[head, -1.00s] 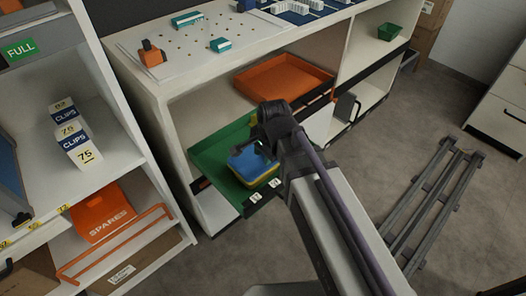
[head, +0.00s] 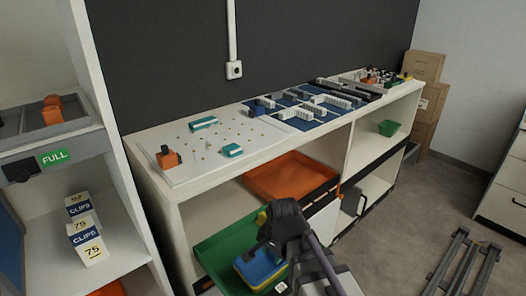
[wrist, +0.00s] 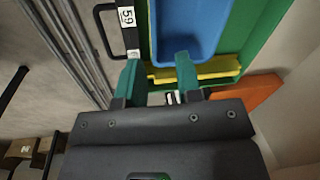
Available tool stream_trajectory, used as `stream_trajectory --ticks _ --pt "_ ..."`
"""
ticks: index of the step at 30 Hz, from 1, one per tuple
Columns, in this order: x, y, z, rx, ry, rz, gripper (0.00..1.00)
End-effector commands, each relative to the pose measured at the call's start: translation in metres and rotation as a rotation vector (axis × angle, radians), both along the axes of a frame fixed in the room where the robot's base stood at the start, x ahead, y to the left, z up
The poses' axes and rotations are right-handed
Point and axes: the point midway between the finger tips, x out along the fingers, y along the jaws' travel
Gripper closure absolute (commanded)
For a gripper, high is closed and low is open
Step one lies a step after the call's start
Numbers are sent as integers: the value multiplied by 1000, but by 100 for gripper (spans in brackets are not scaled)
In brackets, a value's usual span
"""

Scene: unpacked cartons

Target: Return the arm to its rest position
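My gripper (wrist: 159,68) shows in the wrist view with its two teal fingers spread apart. Nothing is clamped between them. Beyond the fingers lie a blue bin (wrist: 188,30) and a yellow edge (wrist: 215,70) in a green tray (wrist: 258,50). In the head view my arm reaches up from the bottom, its dark wrist in front of the green tray (head: 222,246). The blue bin (head: 258,268) lies in that tray, left of my wrist. The fingertips are hidden in the head view.
An orange tray (head: 285,178) sits in the bay behind my wrist. The white shelf unit (head: 165,205) carries a pegboard on top. A left rack (head: 125,225) holds clip boxes (head: 88,240). A grey metal frame (head: 460,262) lies on the floor at right; floor around it is clear.

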Motion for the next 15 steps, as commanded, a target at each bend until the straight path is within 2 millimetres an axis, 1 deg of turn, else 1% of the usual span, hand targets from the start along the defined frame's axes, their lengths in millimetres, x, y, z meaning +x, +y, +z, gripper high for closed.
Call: stream_trajectory --ticks 2,3,5,6,8,9,10,11,12,13,14,15 --pt "-8 -5 -1 -34 4 183 68" --pt "-13 -11 -1 -55 7 291 68" --pt "-20 -25 -1 -83 18 447 68" --pt "-25 -37 -2 -100 26 540 68" --pt "-34 -58 -2 -119 42 667 68" --pt "-41 -77 -2 -129 57 735 68" --pt "-46 -94 -2 -135 68 762 68" --pt "-51 -109 -2 -138 78 747 68" --pt "-53 -129 -2 -136 81 693 68" --pt "-50 -135 12 -136 81 678 68" --pt "-49 -131 34 -135 80 687 68" --pt "-49 -129 50 -136 80 689 68"
